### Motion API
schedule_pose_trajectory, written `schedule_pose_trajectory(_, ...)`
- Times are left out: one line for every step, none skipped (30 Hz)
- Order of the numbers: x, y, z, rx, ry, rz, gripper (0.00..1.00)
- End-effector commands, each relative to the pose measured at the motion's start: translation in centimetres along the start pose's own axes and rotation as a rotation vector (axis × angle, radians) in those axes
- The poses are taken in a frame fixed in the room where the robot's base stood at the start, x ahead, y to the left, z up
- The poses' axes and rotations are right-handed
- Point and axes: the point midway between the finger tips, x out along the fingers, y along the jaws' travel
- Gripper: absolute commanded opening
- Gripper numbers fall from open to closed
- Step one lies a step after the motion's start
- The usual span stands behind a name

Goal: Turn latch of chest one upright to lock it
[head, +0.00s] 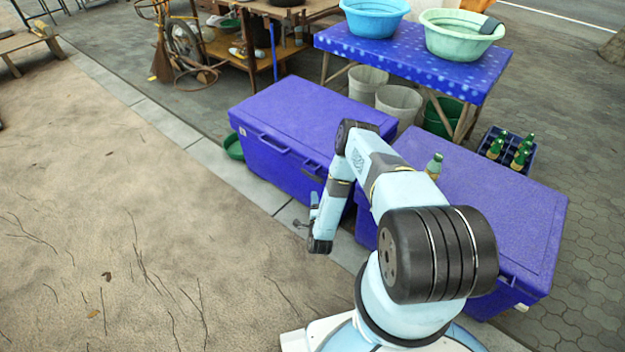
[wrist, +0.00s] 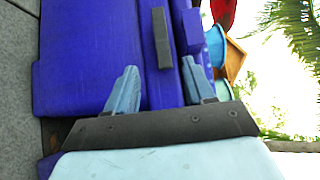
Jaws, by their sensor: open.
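Two purple chests show in the head view: a farther left one (head: 310,112) and a nearer right one (head: 500,205). No mark shows which is chest one. My gripper (head: 313,207) is in front of the left chest, toward its right end. The wrist view is turned sideways, with the ground at left and sky at right. There a purple chest front (wrist: 88,60) fills the left half, and a dark grey bar-shaped latch (wrist: 162,38) lies level across it, not upright. My gripper (wrist: 160,86) is open and empty; the latch is ahead, between the lines of its fingers, apart from them.
A green bottle (head: 434,166) stands on the right chest, partly behind my arm. A blue-clothed table (head: 400,55) with basins stands behind the chests. A crate of bottles (head: 490,135) is at the right.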

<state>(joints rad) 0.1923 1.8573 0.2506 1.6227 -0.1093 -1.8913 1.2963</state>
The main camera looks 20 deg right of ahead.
Motion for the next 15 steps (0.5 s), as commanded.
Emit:
schedule_pose_trajectory(0.7,-0.1,0.0,-0.001,0.000,-0.003,0.53)
schedule_pose_trajectory(1.1,-0.1,0.0,-0.001,0.000,-0.003,0.53)
schedule_pose_trajectory(1.7,-0.1,0.0,-0.001,-0.001,-0.003,0.53)
schedule_pose_trajectory(2.2,-0.1,0.0,-0.001,-0.001,-0.003,0.53)
schedule_pose_trajectory(2.7,-0.1,0.0,-0.002,-0.001,-0.003,0.53)
schedule_pose_trajectory(3.5,-0.2,0.0,-0.002,-0.001,-0.004,0.53)
schedule_pose_trajectory(4.0,-0.1,0.1,-0.002,-0.002,-0.003,0.53)
schedule_pose_trajectory(4.5,-0.2,0.1,-0.002,-0.002,-0.003,0.53)
schedule_pose_trajectory(5.2,-0.2,0.0,-0.002,-0.001,-0.004,0.53)
schedule_pose_trajectory(5.7,-0.1,0.0,-0.002,-0.001,-0.002,0.53)
schedule_pose_trajectory(6.3,-0.1,0.0,-0.002,-0.001,-0.003,0.53)
schedule_pose_trajectory(7.0,-0.1,0.0,-0.002,-0.001,-0.003,0.53)
schedule_pose_trajectory(7.5,-0.1,0.0,-0.002,-0.001,-0.002,0.53)
schedule_pose_trajectory(8.0,-0.1,0.0,-0.002,0.000,-0.003,0.53)
schedule_pose_trajectory(8.7,-0.1,0.0,-0.002,-0.001,-0.002,0.53)
